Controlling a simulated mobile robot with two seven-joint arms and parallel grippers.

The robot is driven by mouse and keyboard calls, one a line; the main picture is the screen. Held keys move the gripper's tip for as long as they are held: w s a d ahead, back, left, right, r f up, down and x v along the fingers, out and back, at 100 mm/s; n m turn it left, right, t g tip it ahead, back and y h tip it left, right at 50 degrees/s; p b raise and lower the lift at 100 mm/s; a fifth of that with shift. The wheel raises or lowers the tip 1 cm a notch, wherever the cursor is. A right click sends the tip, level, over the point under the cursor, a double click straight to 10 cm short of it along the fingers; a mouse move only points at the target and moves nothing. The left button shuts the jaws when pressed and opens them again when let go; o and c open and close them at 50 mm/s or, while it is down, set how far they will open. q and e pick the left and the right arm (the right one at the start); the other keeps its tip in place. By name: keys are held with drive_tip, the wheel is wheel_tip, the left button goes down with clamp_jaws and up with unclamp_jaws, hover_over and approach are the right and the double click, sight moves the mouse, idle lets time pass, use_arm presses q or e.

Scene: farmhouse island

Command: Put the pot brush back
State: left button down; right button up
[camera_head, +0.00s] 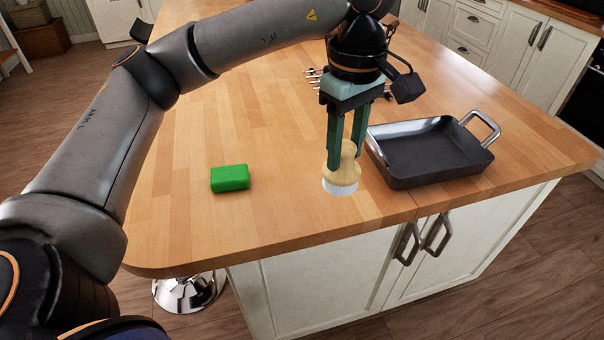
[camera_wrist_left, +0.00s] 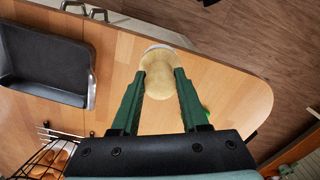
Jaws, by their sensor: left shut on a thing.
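The pot brush (camera_head: 343,172) has a pale wooden body and white bristles facing down. My left gripper (camera_head: 347,160) is shut on its wooden body, with one green finger on each side. In the head view the brush is near the front edge of the island top, between the green block and the roasting pan. I cannot tell whether its bristles touch the wood. In the left wrist view the brush (camera_wrist_left: 158,75) sits between the fingertips (camera_wrist_left: 160,84), its bristles at the far end. My right gripper is not in view.
A dark roasting pan (camera_head: 432,160) with metal handles stands right of the brush. A green block (camera_head: 230,178) lies to the left. A wire rack or basket (camera_wrist_left: 45,155) with brown round things shows in the wrist view. The island top (camera_head: 240,115) is clear behind the block.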

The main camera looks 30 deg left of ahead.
use_arm(q)
drive_tip(key=w+a+f+p, duration=0.1)
drive_tip(key=w+a+f, duration=0.1)
drive_tip(key=a+f, duration=0.2)
drive_tip(key=w+a+f+p, duration=0.1)
drive_tip(key=a+f, duration=0.2)
drive_tip(key=w+a+f+p, duration=0.1)
drive_tip(key=w+a+f, duration=0.1)
drive_tip(key=a+f, duration=0.2)
drive_tip(key=shift+w+a+f, duration=0.3)
drive_tip(key=shift+a+f, duration=0.05)
drive_tip(key=shift+f, duration=0.2)
drive_tip(key=shift+f, duration=0.1)
drive_tip(key=shift+f, duration=0.15)
drive_tip(key=shift+c, duration=2.1)
unclamp_jaws()
